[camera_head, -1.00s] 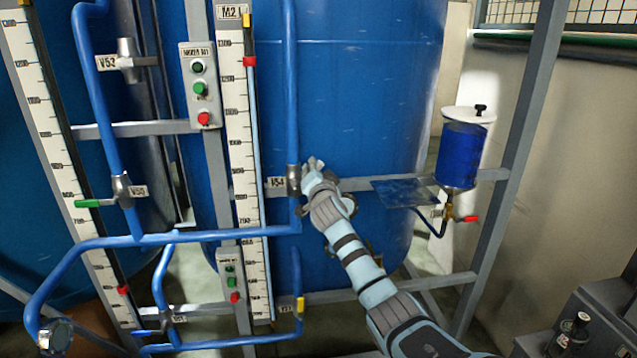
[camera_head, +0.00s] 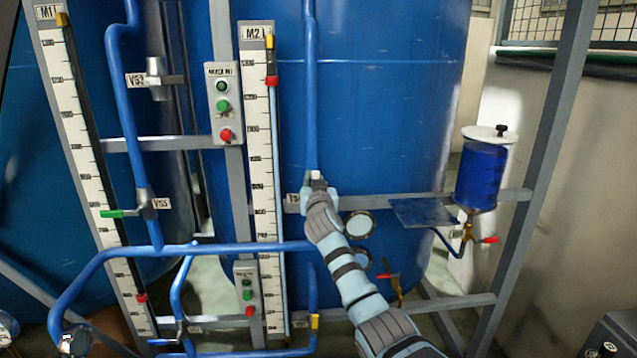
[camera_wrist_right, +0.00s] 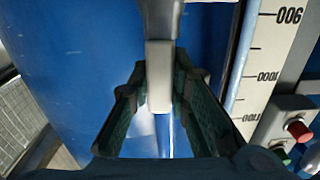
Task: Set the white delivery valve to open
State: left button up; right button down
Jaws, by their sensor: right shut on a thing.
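The valve with the white handle (camera_head: 317,175) sits on the vertical blue pipe right of the M2 scale. Its label (camera_head: 293,199) is partly covered. My right gripper (camera_head: 318,184) is at this valve and hides most of its body. In the right wrist view the pale handle (camera_wrist_right: 160,92) stands between the two dark fingers of my right gripper (camera_wrist_right: 158,76), which is shut on it. The exact angle of the handle is hard to tell. My left gripper is in neither view.
A button box (camera_head: 223,103) and the M2 scale (camera_head: 262,150) stand left of my arm. A blue canister (camera_head: 482,178) hangs at right above a red-handled tap (camera_head: 488,240).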

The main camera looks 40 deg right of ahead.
dwell(0.4)
jog(key=c, duration=1.5)
grip_release()
jog(key=v, duration=1.2)
